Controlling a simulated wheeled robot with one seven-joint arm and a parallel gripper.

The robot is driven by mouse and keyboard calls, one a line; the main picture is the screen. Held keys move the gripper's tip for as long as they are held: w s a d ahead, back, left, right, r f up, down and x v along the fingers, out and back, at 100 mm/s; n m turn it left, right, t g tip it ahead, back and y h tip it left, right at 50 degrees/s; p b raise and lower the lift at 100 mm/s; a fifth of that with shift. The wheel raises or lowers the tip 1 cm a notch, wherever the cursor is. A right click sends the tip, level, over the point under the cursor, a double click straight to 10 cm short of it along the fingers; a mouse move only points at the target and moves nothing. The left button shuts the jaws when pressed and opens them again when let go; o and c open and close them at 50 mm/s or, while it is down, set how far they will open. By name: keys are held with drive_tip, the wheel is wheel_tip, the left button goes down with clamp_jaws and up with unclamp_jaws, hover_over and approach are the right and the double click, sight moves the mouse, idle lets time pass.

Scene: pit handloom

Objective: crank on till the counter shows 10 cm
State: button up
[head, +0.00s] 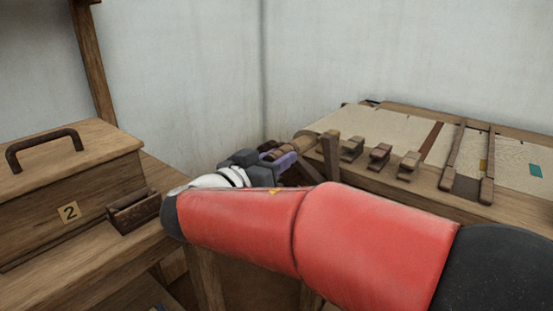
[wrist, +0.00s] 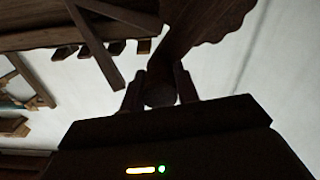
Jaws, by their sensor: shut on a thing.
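My gripper (head: 281,160) is at the left end of the loom's wooden roller (head: 308,140), partly hidden behind my arm in the head view. In the wrist view my gripper (wrist: 160,88) is shut on the crank handle (wrist: 160,97), a dark round grip seen nearly end-on between the two fingers. A dark crank arm (wrist: 190,35) runs up from the handle to a piece with a scalloped edge at the top of that view. Pale cloth (head: 375,130) lies across the loom. I cannot make out a counter or any reading in either view.
Several small wooden blocks (head: 379,156) line the loom's front beam (head: 440,190), beside an upright post (head: 331,158). A wooden chest (head: 100,205) marked 2, with a dark handle (head: 44,143), stands at left. Pale walls close off the back.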

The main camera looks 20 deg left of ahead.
drive_tip(key=shift+a, duration=0.1)
clamp_jaws()
drive_tip(key=shift+w+a+r+n+b, duration=0.2)
drive_tip(key=shift+a+n+b, duration=0.1)
drive_tip(key=shift+n+b, duration=0.2)
drive_tip(key=shift+w+a+r+n+b, duration=0.1)
drive_tip(key=shift+w+a+r+n, duration=0.2)
drive_tip(key=shift+a+n, duration=0.55)
drive_tip(key=shift+w+a+r+n+b, duration=0.1)
drive_tip(key=shift+w+a+r+n, duration=0.3)
drive_tip(key=shift+n, duration=0.6)
drive_tip(key=shift+w+a+r+n+b, duration=0.1)
drive_tip(key=shift+a+r+n, duration=0.1)
drive_tip(key=shift+a+n, duration=0.7)
drive_tip(key=shift+d, duration=0.1)
drive_tip(key=o, duration=1.1)
unclamp_jaws()
drive_tip(key=shift+c, duration=0.2)
